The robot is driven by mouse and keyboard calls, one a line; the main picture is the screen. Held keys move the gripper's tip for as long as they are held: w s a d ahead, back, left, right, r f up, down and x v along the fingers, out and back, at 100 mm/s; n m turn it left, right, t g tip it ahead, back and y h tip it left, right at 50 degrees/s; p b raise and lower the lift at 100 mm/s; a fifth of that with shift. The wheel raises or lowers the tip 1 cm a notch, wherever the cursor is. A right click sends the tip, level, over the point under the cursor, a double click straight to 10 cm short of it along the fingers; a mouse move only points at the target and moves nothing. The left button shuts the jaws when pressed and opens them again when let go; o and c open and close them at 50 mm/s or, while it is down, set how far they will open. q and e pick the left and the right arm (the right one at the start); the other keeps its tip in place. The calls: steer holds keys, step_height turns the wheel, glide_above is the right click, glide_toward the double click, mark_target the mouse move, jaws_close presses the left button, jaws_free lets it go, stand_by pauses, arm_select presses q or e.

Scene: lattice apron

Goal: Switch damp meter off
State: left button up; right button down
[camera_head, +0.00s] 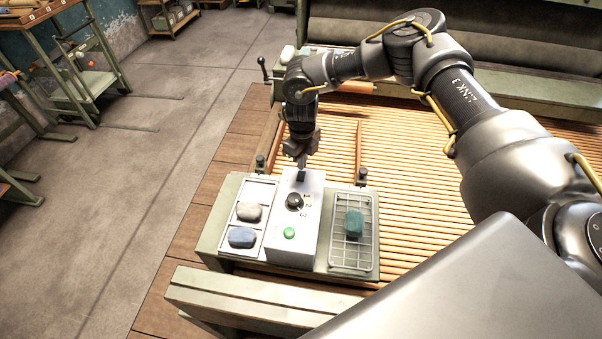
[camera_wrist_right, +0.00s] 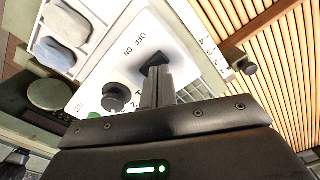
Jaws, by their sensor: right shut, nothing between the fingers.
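The damp meter (camera_head: 309,246) is a pale grey box on the bench, with a black dial (camera_head: 294,201) numbered 1 to 3 and a green button (camera_head: 289,233). Its black switch (camera_wrist_right: 154,62) sits at the far end beside the printed words OFF and ON; I cannot tell which way it is set. My right gripper (camera_head: 302,163) points down over that end of the meter. In the right wrist view its fingers (camera_wrist_right: 157,82) are together and empty, with the tips at the switch; whether they touch it is unclear. My left gripper is out of view.
Left of the meter, a white tray (camera_head: 255,193) holds a grey stone (camera_head: 249,212) and a blue stone (camera_head: 242,237). To its right, a wire tray (camera_head: 351,256) holds a teal block (camera_head: 354,223). Slatted wood lies behind and right. Open floor is at left.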

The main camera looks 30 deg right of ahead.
mark_target(302, 173)
steer(key=shift+r+p, duration=1.5)
steer(key=shift+r, duration=0.8)
